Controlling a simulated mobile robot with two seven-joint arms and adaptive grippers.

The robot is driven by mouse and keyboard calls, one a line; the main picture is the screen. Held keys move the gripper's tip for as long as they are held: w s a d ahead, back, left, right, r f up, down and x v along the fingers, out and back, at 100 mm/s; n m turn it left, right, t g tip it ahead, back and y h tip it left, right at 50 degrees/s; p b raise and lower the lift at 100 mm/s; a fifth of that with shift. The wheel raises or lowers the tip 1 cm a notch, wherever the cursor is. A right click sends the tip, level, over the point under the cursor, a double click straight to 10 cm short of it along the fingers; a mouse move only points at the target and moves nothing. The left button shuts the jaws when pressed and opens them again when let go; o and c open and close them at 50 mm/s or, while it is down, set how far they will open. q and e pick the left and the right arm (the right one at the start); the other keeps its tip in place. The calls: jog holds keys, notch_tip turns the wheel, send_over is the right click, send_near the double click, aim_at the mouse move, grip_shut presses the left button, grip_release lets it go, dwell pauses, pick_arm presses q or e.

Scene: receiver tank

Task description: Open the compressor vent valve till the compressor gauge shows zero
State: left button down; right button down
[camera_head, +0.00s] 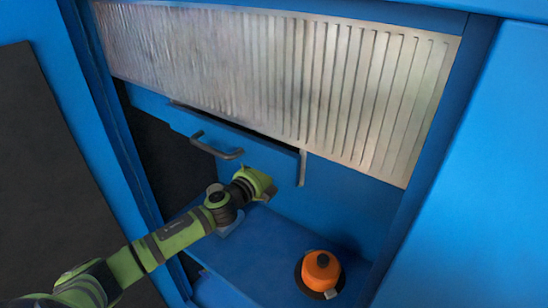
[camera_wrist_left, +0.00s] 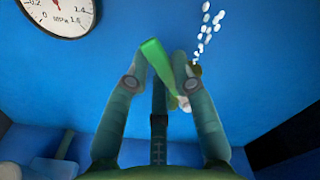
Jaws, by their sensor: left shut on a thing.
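The compressor gauge (camera_wrist_left: 60,14) is a round white dial with a dark rim, cut off by the top left of the left wrist view. Its needle shows only in part, so I cannot read the pressure. A green lever (camera_wrist_left: 154,58), which looks like the vent valve's handle, slants between the fingers of my left gripper (camera_wrist_left: 165,58), and the gripper is shut on it. White puffs (camera_wrist_left: 204,30) rise beside the right finger, by a small brass-coloured part (camera_wrist_left: 196,70). In the head view my left gripper (camera_head: 268,187) is against the blue recess and hides the valve. My right gripper is not in view.
A blue panel with a dark handle (camera_head: 216,149) is above my left arm. A ribbed metal sheet (camera_head: 300,85) spans the back. An orange knob-like part (camera_head: 321,268) stands on the blue ledge (camera_head: 262,250), right of my arm. Blue walls bound both sides.

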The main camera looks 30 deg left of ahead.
pick_arm(q)
jog(key=shift+s+d+r+m+p, duration=0.1)
jog(key=shift+d+r+m+p, duration=0.25)
jog(key=shift+d+m+p, duration=0.7)
jog(key=shift+s+d+r+m+p, duration=0.1)
jog(key=shift+d+r+m+p, duration=0.4)
jog(key=shift+m, duration=1.2)
jog(key=shift+s+d+r+m+p, duration=0.1)
jog(key=shift+d+r+m+p, duration=0.25)
jog(key=shift+m+p, duration=0.85)
jog(key=shift+d+f+m, duration=0.1)
jog(key=shift+f+m, duration=0.05)
jog(key=shift+m, duration=0.1)
jog(key=c, duration=1)
grip_release()
jog(key=shift+f, duration=0.1)
